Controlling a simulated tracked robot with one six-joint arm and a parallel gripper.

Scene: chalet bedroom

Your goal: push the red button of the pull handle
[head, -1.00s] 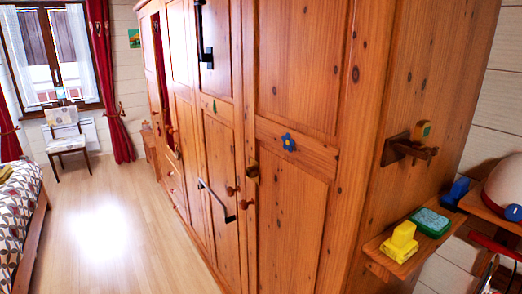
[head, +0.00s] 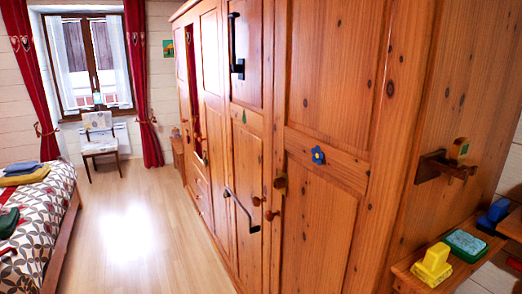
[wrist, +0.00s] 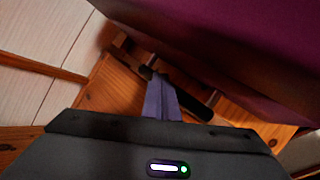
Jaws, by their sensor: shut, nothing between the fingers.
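Two dark pull handles are on the wooden wardrobe in the head view: an upright one (head: 237,48) on an upper door and a slanted bar (head: 241,210) on a lower door. I cannot make out a red button on either. My gripper (wrist: 160,80) shows only in the wrist view, its narrow greyish-purple fingers together and empty. A dark bar (wrist: 198,105) lies just beyond the fingers; I cannot tell whether it is a handle or whether they touch it.
The wardrobe (head: 335,220) fills the right. A blue flower knob (head: 318,155) is on its door. A side shelf holds a yellow block (head: 433,266) and a green box (head: 466,245). A bed (head: 45,215) stands left, a chair (head: 99,140) far back. The floor between (head: 140,240) is clear.

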